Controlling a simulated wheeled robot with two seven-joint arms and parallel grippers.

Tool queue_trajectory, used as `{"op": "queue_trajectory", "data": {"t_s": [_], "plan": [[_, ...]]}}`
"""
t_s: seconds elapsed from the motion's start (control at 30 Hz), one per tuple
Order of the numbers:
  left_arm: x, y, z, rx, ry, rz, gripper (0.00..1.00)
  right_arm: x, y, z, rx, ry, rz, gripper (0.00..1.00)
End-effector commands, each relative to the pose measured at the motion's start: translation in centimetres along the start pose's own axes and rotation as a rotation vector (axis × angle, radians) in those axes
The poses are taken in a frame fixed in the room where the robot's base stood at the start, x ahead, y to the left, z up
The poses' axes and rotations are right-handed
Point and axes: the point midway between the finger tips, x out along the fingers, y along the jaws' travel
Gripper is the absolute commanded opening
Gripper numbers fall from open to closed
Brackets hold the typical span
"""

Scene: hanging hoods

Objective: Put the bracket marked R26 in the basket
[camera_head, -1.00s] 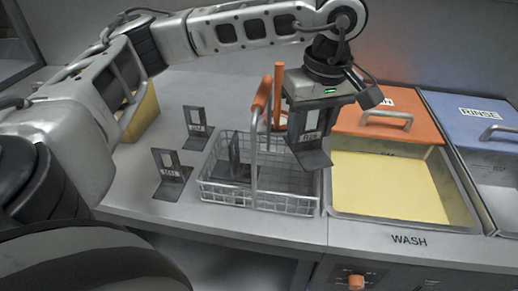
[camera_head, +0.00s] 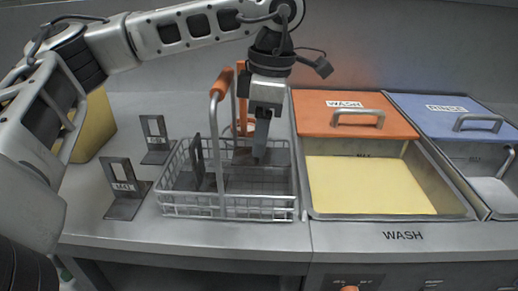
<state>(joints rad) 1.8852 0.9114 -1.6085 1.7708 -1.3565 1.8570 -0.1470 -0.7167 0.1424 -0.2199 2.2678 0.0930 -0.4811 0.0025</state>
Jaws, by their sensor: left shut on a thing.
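My left gripper (camera_head: 265,110) points down over the right half of the wire basket (camera_head: 240,207). It is shut on a dark grey L-shaped bracket (camera_head: 261,138), whose upright plate now shows nearly edge-on. The bracket's foot is down inside the basket; I cannot tell whether it touches the floor. Its label does not show. Another bracket (camera_head: 198,160) stands in the basket's left half. Two more brackets with white labels stand on the counter left of the basket, one nearer (camera_head: 124,187) and one farther (camera_head: 155,138). Their marks are too small to read surely. My right gripper is out of view.
The basket's tall handle with an orange grip (camera_head: 221,84) rises left of my gripper. A wash basin (camera_head: 368,185) with yellow liquid and an orange lid (camera_head: 350,112) stands to the right, beside a blue-lidded rinse basin (camera_head: 455,112). A yellow block (camera_head: 95,128) is at left.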

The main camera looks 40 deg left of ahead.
Motion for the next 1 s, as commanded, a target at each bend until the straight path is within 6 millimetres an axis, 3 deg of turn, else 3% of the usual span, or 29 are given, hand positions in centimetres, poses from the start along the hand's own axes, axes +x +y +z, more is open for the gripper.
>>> {"op": "queue_trajectory", "data": {"t_s": [0.23,1.0], "plan": [[3.1,0.0,0.3,0.001,0.000,0.001,0.16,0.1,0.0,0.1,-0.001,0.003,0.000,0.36],[4.4,0.0,0.5,0.001,-0.001,0.002,0.16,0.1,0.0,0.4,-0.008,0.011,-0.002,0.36]]}}
